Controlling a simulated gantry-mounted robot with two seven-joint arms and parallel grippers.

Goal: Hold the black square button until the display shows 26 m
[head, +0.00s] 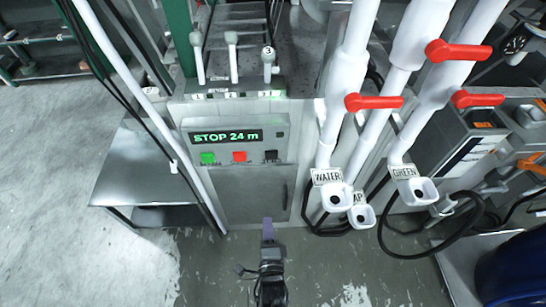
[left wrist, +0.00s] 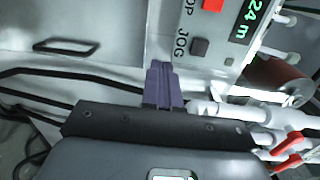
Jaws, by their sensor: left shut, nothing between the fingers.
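The display (head: 226,136) on the grey control panel reads "STOP 24 m" in green; part of it, "24 m", shows in the left wrist view (left wrist: 250,20). Below it sit a green button (head: 208,158), a red button (head: 239,157) and the black square button (head: 271,156). In the left wrist view the black button (left wrist: 200,47) sits beside the label "JOG". My left gripper (head: 267,230) is shut and empty, below the panel in the head view. Its purple fingertips (left wrist: 162,84) are apart from the black button in the left wrist view. My right gripper is not in view.
Three levers (head: 232,55) stand above the panel. A grey metal table (head: 140,175) is at the left. Black hoses lie under the spouts.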

